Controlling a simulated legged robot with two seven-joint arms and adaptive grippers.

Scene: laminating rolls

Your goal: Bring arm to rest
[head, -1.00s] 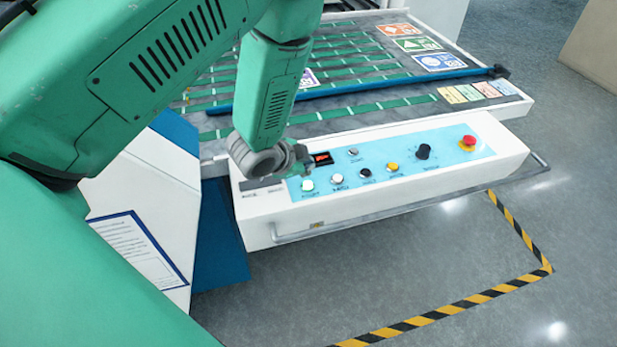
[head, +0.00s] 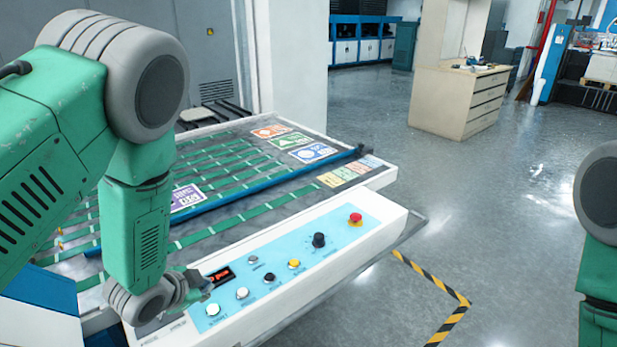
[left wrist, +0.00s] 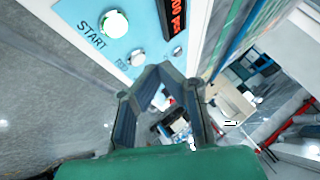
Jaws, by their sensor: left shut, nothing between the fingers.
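My left arm (head: 140,220) comes in from the left, bent down at the elbow. My left gripper (head: 204,284) is shut and empty beside the left end of the control panel (head: 330,235), close to the button row. In the left wrist view the gripper's dark fingers (left wrist: 160,75) meet at the tips with nothing between them. The lit START button (left wrist: 115,24) and the red display (left wrist: 173,18) show beyond them. Whether the gripper touches the panel I cannot tell. Part of my right arm (head: 600,235) shows at the right edge; its gripper is out of view.
The machine's bed (head: 225,165) with green belts and a blue bar (head: 235,200) lies behind the panel. A red stop button (head: 356,218) and a black knob (head: 319,240) stand on the panel. Yellow-black floor tape (head: 435,285) and a wooden cabinet (head: 458,100) are to the right.

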